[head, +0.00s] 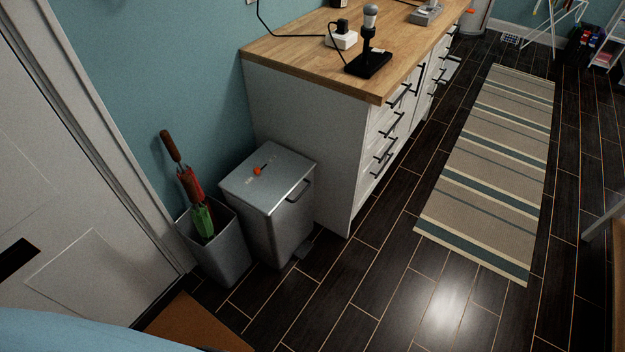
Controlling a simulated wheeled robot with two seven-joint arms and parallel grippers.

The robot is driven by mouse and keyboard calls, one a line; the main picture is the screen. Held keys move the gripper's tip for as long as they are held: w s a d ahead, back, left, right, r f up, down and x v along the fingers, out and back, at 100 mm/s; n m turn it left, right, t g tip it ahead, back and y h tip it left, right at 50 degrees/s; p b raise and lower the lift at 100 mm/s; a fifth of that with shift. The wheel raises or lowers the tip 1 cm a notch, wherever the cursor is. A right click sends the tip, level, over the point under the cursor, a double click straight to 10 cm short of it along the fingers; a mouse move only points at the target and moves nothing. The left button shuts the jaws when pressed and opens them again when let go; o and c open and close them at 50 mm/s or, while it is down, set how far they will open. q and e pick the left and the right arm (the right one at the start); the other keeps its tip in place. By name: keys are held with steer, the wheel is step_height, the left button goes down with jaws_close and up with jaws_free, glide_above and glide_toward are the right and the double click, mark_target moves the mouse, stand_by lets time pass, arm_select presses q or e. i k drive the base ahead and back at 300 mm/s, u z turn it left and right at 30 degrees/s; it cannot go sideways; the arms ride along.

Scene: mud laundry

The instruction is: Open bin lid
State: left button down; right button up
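A grey metal bin (285,225) stands on the floor against the end of the white cabinet. Its flat lid (268,172) is shut. Neither of my grippers is in the head view.
An open grey holder (222,256) with umbrellas (191,187) stands left of the bin. The white cabinet (310,130) with a wooden top is behind and right. A white door (75,190) is at left. A brown mat (190,325) lies in front. The dark floor (370,275) is clear to the striped rug (495,160).

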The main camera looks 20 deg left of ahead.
mark_target(283, 169)
steer(key=u, duration=0.65)
steer(key=i, duration=0.9)
steer(key=u, duration=1)
